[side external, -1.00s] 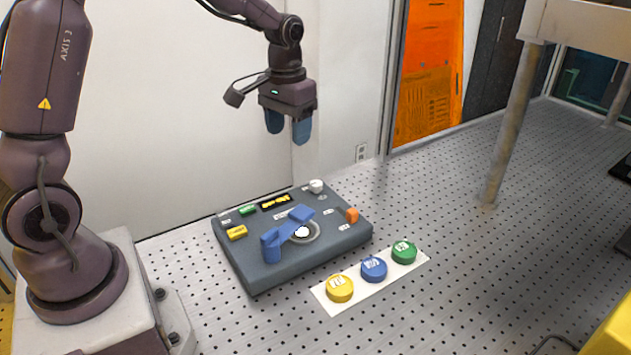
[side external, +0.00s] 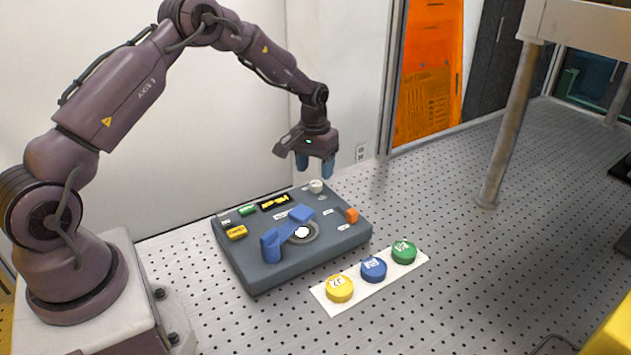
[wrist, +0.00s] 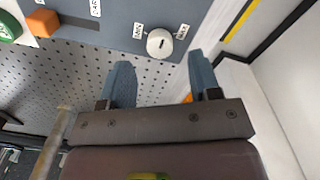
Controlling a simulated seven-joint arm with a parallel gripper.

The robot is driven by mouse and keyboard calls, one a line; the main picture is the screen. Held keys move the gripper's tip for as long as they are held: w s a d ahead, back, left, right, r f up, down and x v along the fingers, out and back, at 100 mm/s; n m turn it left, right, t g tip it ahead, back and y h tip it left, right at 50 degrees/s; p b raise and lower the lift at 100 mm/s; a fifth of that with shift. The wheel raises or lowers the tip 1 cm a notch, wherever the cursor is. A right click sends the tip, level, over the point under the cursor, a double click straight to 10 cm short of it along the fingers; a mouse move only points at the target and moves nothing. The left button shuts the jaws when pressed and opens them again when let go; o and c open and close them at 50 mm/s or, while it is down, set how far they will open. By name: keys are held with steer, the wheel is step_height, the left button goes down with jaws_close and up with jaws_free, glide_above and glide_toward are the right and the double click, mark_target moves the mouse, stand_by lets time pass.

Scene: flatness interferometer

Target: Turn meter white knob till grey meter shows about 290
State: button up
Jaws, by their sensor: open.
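The white knob (side external: 316,186) sits at the back right corner of the dark grey meter box (side external: 255,275). In the wrist view the white knob (wrist: 160,43) has a dark mark on its face and small labels on both sides. A black display (side external: 275,201) with yellow characters, too small to read, is on the box's back edge. My gripper (side external: 314,165) is open and empty, just above the knob and apart from it. In the wrist view my gripper's blue fingers (wrist: 160,80) stand apart, with the knob ahead of the gap between them.
A blue lever arm (side external: 285,232) spans a round white-centred stage on the box. An orange block (side external: 352,215), a green button (side external: 247,210) and a yellow button (side external: 237,232) are on it. Yellow, blue and green discs lie on a white strip (side external: 350,303) in front. The perforated table is clear to the right.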

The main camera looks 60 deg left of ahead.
mark_target(315, 183)
steer(key=shift+f, duration=2.15)
steer(key=shift+c, duration=0.5)
steer(key=c, duration=0.8)
steer(key=shift+m, duration=0.3)
steer(key=m, duration=0.4)
steer(key=shift+m, duration=2.6)
